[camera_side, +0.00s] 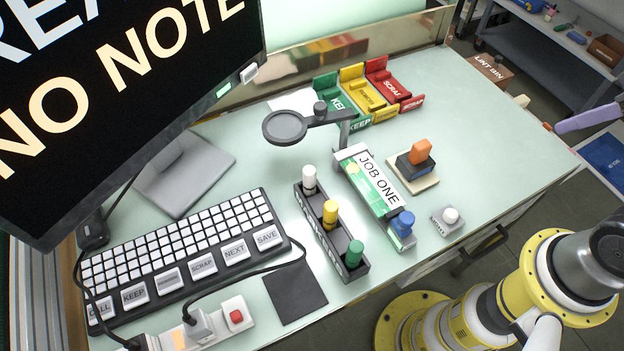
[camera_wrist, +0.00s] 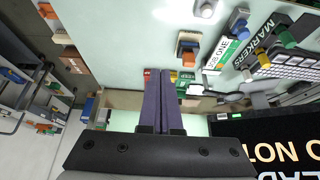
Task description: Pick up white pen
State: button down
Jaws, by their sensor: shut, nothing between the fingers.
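The white pen (camera_side: 309,179) stands upright in the far-left end of a dark marker rack (camera_side: 318,243), with a yellow pen (camera_side: 330,212) in the middle and a green pen (camera_side: 354,253) at the near end. Only its white upper part shows.
A JOB ONE box (camera_side: 370,187) with a blue knob stands right of the rack. A magnifier (camera_side: 285,127) overhangs behind it. A keyboard (camera_side: 185,255) lies left, an orange-handled stamp (camera_side: 416,158) right. Coloured trays (camera_side: 368,92) stand at the back.

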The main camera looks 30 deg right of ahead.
jog(key=c, duration=1.5)
grip_release()
jog(key=shift+c, duration=0.2)
jog(key=o, duration=1)
